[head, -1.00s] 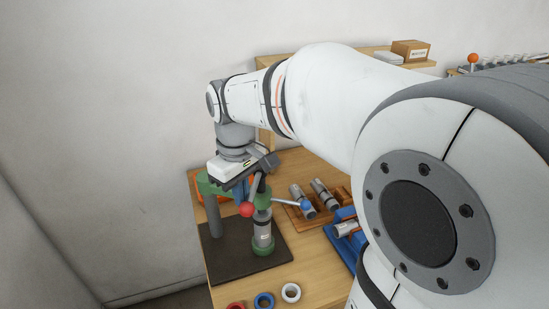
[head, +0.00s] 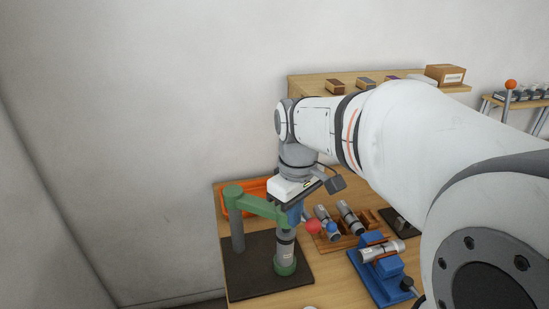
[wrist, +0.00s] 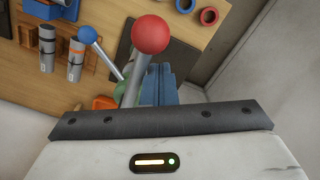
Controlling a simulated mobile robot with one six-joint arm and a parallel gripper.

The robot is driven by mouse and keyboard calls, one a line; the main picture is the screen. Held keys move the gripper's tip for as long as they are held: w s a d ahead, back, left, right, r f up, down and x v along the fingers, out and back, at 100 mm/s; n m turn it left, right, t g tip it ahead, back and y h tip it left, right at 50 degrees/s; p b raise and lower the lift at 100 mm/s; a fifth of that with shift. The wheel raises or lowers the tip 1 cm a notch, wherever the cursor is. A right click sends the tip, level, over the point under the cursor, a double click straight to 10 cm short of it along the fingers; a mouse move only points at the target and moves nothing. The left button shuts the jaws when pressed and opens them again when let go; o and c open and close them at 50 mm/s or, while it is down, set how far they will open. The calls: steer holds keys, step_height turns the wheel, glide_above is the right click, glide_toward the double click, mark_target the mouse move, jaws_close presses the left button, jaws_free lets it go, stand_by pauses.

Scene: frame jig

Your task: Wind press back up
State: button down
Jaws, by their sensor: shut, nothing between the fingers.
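The green press (head: 258,207) stands on a dark base plate (head: 262,280), with a grey cylinder (head: 285,247) upright under its arm in a green cup. Its handle has a red knob (head: 313,227) and a blue knob (head: 331,229), both to the right of the press head. In the wrist view the red knob (wrist: 151,34) is close to the camera on a grey rod, and the blue knob (wrist: 87,34) is farther off. My gripper (head: 297,212) is by the press head, behind the red knob. Its blue fingers (wrist: 160,84) are shut and empty, next to the red knob's rod; contact is unclear.
Grey cylinders (head: 348,218) lie on a wooden rack right of the press. A blue fixture (head: 378,262) holds another cylinder. An orange bin (head: 236,204) is behind the press. Red (wrist: 209,16) and blue (wrist: 182,4) rings lie on the table.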

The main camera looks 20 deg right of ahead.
steer(key=d, duration=0.3)
steer(key=shift+s, duration=0.15)
steer(key=shift+a, duration=0.1)
steer(key=shift+w+d, duration=0.2)
steer(key=shift+d, duration=0.45)
steer(key=shift+w+d, duration=0.25)
steer(key=shift+d, duration=0.4)
steer(key=shift+w+d, duration=0.2)
steer(key=shift+d, duration=0.45)
steer(key=shift+w, duration=0.1)
steer(key=w+d+p, duration=0.1)
steer(key=w+d, duration=0.1)
steer(key=d, duration=0.1)
steer(key=shift+w, duration=0.35)
